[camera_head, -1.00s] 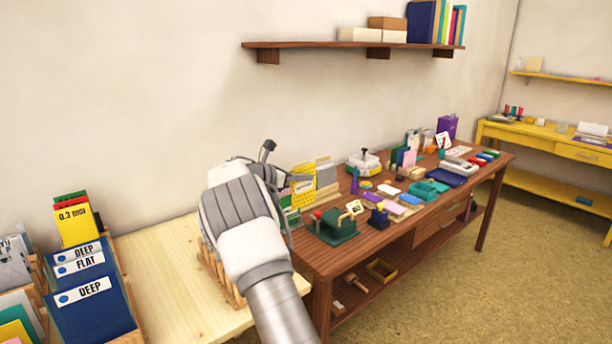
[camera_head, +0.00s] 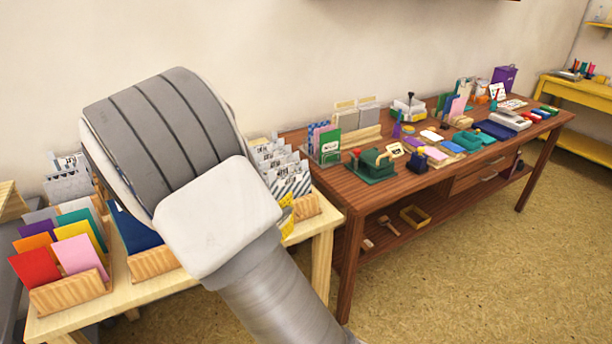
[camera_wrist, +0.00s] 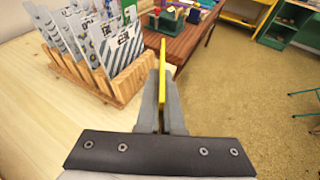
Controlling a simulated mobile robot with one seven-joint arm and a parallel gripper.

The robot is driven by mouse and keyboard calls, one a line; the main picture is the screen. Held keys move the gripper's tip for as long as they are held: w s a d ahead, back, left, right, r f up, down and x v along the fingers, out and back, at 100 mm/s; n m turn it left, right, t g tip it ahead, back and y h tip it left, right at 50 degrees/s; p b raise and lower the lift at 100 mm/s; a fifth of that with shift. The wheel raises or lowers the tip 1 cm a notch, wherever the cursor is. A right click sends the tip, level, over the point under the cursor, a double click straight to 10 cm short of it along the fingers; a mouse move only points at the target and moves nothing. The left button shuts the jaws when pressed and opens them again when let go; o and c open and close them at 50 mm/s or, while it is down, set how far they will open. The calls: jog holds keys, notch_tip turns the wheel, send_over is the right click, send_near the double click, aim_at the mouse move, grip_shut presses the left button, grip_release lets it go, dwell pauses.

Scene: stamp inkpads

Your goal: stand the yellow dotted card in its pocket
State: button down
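The yellow card (camera_wrist: 162,82) is held edge-on and upright between the two fingers of my gripper (camera_wrist: 162,76) in the wrist view. In the head view only a small part of the yellow card (camera_head: 287,213) shows behind my arm, and its dots are hard to make out. The rack also shows beyond my arm in the head view (camera_head: 306,208). I cannot tell which pocket is the card's own.
A rack (camera_head: 68,294) of plain coloured cards stands at the left on the pale table (camera_head: 322,250). A dark wooden table (camera_head: 345,187) holds a green stamp press (camera_head: 372,168) and several stamping items. Open floor (camera_wrist: 235,90) lies right of the gripper.

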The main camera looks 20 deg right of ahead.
jog(key=shift+n+t, duration=0.3)
jog(key=shift+n, duration=0.1)
jog(key=s+a+f+p, duration=0.1)
jog(key=s+a+f, duration=0.1)
jog(key=a+f, duration=0.1)
jog(key=shift+s+a+f+p, duration=0.1)
jog(key=shift+s+a+p, duration=0.15)
jog(key=shift+s+p, duration=0.1)
jog(key=r+p, duration=0.2)
jog(key=p, duration=0.4)
jog(key=s+r+p, duration=0.1)
jog(key=r+p, duration=0.1)
jog(key=p, duration=0.4)
jog(key=shift+d+r, duration=0.15)
jog(key=shift+r, duration=0.05)
jog(key=shift+d, duration=0.1)
